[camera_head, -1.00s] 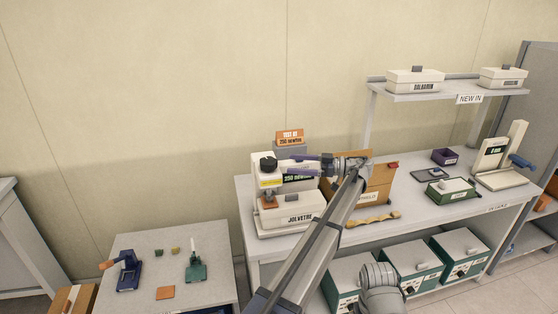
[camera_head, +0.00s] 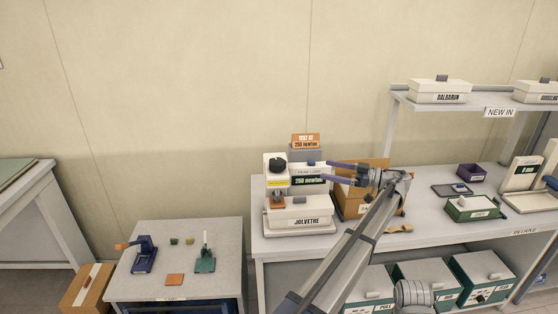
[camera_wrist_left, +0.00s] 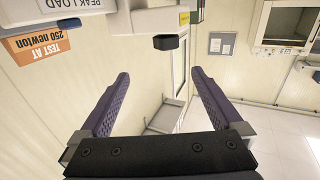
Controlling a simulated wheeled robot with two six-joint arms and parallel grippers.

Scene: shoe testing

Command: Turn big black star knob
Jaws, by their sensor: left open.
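The big black star knob (camera_head: 277,165) sits on top of the left column of the white JOLVETRE tester (camera_head: 298,214). In the left wrist view, which shows the tester upside down, a dark knob (camera_wrist_left: 167,42) hangs at the top middle, beyond the fingertips. My left gripper (camera_head: 330,172) is open, its purple fingers pointing left, to the right of the knob and apart from it. In the left wrist view nothing is between the fingers of the left gripper (camera_wrist_left: 160,74). My right gripper is not in view.
A lower table (camera_head: 188,230) with small tools is at left. The space above the knob is clear.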

